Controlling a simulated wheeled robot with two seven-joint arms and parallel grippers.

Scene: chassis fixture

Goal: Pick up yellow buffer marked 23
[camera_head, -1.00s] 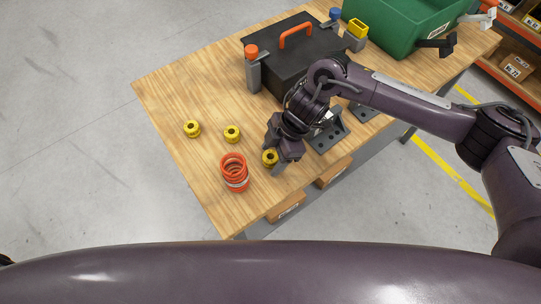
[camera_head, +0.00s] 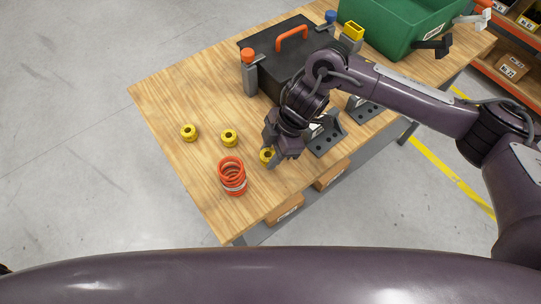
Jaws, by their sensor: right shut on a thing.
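Three yellow buffers show on the wooden table. One yellow buffer (camera_head: 189,132) stands at the left and a second yellow buffer (camera_head: 229,138) stands to its right. The third yellow buffer (camera_head: 266,156) is at my right gripper (camera_head: 271,157), which is shut on it and hides part of it. Whether this buffer still touches the table is hard to tell. The numbers on the buffers are too small to read, so I cannot tell which is 23. My left gripper is not in view.
An orange spring (camera_head: 232,177) stands just left of and in front of my right gripper. Dark brackets (camera_head: 325,138) stand to its right. A black case (camera_head: 283,60) with an orange handle and a green crate (camera_head: 410,25) are behind.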

